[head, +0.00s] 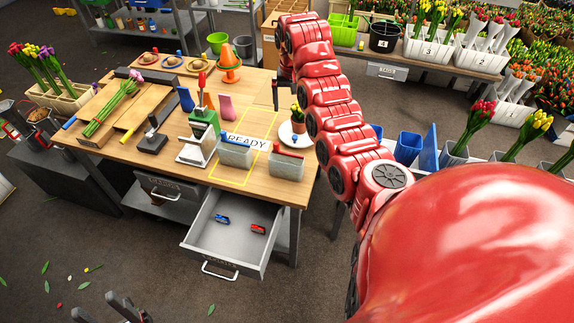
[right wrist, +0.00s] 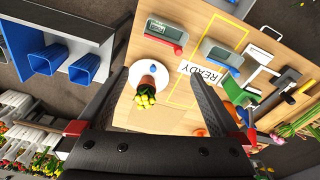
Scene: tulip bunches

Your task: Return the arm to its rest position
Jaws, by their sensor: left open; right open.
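My right arm (head: 335,110) reaches across the right end of the wooden workbench (head: 150,164). Its gripper (head: 277,93) is above the bench top and partly hidden by the arm. In the right wrist view the right gripper (right wrist: 160,78) has its two dark fingers wide apart, with nothing held between them. A small terracotta pot with yellow flowers (right wrist: 150,84) on a white plate (right wrist: 140,72) shows between the fingers, below them. My left gripper (head: 126,308) is open and empty at the bottom left of the head view, low in front of the bench.
An open drawer (head: 226,232) holding a blue and a red item juts from the bench front. Grey bins (head: 287,165) stand near the READY mark (head: 246,141). Blue containers (head: 408,147) and tulip buckets stand to the right. The floor at front left is mostly clear.

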